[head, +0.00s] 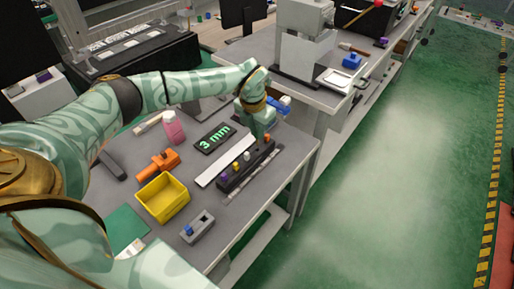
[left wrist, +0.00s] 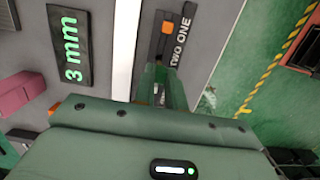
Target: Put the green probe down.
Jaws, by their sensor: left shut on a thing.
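My left gripper (head: 259,139) points down over the far end of a long dark rack (head: 232,183) on the grey bench. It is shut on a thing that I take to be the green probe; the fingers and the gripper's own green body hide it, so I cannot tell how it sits. In the rack stand a purple probe (head: 224,177), a yellow probe (head: 235,167), a white probe (head: 246,156) and an orange probe (head: 267,138). The left wrist view shows the orange probe (left wrist: 167,27) beyond my fingertips (left wrist: 160,72) and a label reading "TWO ONE" (left wrist: 180,42). My right gripper is not in view.
A "3 mm" sign (head: 214,139) and a white strip (head: 211,170) lie beside the rack. A yellow bin (head: 163,198), an orange tool (head: 158,165), a pink bottle (head: 173,128) and a grey fixture with a blue lever (head: 196,227) stand nearby. The bench's right edge is close to the rack.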

